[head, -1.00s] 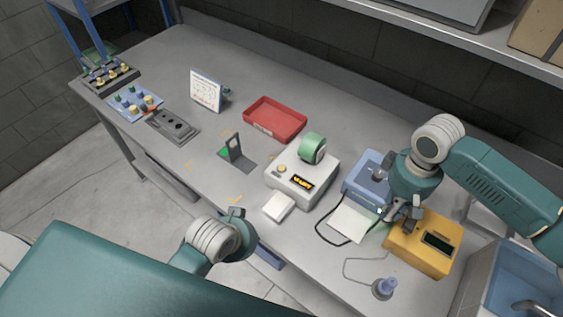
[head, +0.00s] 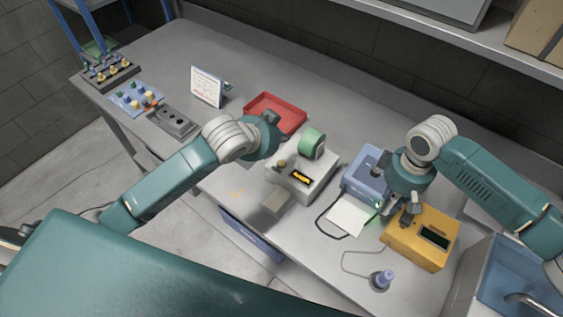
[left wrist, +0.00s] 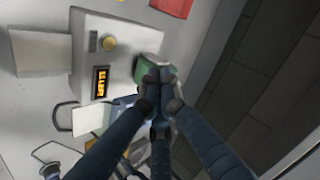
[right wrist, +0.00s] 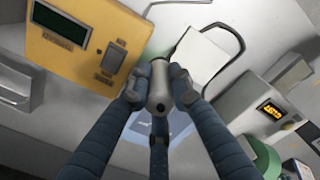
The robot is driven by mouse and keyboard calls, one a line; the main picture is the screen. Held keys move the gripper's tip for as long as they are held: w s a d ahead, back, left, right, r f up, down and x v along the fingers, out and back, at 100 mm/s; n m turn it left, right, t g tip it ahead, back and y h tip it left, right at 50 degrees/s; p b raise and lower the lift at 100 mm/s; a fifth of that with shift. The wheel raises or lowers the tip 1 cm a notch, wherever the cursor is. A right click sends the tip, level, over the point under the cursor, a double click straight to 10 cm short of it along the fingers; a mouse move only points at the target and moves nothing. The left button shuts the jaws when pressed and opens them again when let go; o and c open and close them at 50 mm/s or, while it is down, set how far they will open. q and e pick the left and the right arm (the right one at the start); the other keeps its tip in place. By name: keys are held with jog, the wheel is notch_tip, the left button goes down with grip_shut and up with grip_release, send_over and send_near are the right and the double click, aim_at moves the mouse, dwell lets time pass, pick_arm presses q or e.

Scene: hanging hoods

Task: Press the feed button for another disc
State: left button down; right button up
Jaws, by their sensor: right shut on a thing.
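The dispenser, a pale box (head: 318,180) with an orange-lit display, carries a green roll (head: 312,142) and a round yellowish feed button (head: 282,163). The button also shows in the left wrist view (left wrist: 109,43), clear of the fingers. My left gripper (head: 274,126) is above the table between the red tray and the dispenser. Its fingers are drawn together and empty in the left wrist view (left wrist: 160,92), overlapping the green roll from that angle. My right gripper (head: 388,206) is shut on a small grey metal cylinder (right wrist: 159,88), between the blue and yellow boxes.
A red tray (head: 275,108) lies behind my left gripper. A blue box (head: 362,175), a white sheet (head: 349,217) and a yellow box (head: 430,237) stand right of the dispenser. A corded purple-topped object (head: 381,279) is near the front edge. A white card (head: 206,86) stands at the back left.

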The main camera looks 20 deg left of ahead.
pick_arm(q)
jog(key=shift+f, duration=0.1)
send_over(281, 165)
notch_tip(281, 165, down, 7)
jog(key=shift+f+b, duration=0.1)
jog(key=shift+b, duration=0.35)
pick_arm(e)
jog(key=shift+f, duration=0.4)
pick_arm(q)
jog(key=shift+f+b, duration=0.35)
jog(key=shift+f, duration=0.45)
pick_arm(e)
jog(key=shift+f, duration=0.35)
pick_arm(q)
jog(key=shift+f, duration=0.35)
jog(key=shift+f, duration=0.4)
dwell(0.8)
